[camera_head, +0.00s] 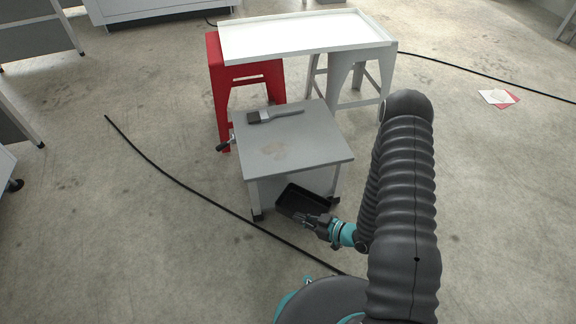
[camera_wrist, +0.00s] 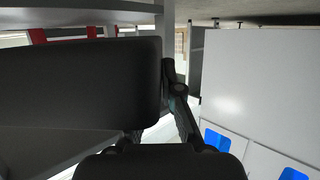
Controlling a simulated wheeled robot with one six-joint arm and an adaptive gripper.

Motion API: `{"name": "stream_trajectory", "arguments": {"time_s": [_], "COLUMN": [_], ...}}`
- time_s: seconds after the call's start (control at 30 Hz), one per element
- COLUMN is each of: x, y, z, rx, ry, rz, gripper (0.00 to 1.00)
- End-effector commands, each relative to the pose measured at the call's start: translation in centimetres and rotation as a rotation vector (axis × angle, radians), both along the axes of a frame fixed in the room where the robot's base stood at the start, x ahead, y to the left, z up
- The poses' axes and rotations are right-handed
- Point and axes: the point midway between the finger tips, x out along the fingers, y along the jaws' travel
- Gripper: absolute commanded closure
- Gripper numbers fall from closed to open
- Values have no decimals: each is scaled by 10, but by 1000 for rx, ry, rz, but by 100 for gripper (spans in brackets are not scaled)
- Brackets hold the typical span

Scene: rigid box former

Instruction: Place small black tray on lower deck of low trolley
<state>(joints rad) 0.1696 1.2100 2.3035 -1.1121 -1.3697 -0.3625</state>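The small black tray (camera_head: 303,201) is at the front opening of the low grey trolley, partly over its lower deck (camera_head: 268,190). The trolley's upper deck (camera_head: 295,150) is above and behind it. My gripper (camera_head: 318,220) is shut on the tray's near edge. In the wrist view the tray (camera_wrist: 80,90) is a large dark shape on the left, against my gripper's finger (camera_wrist: 178,100). The other finger is mostly hidden. I cannot tell whether the tray rests on the lower deck or hangs just above it.
A brush (camera_head: 275,115) lies on the upper deck. Behind stand a red stool (camera_head: 228,85) and a grey stool (camera_head: 350,85) bearing a large white tray (camera_head: 300,35). A black cable (camera_head: 190,187) crosses the floor on the left.

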Motion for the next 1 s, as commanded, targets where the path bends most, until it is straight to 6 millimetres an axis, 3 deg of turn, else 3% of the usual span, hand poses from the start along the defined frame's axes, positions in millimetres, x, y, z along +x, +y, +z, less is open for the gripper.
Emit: {"name": "stream_trajectory", "arguments": {"time_s": [0.17, 0.7, 0.83, 1.0], "x": [29, 146, 163, 170], "y": [12, 46, 50, 52], "z": [1, 1, 1, -2], "rx": [0, 0, 1, 0], "ry": [-7, -6, -4, -2], "rz": [10, 8, 5, 5], "gripper": [100, 100, 100, 100]}}
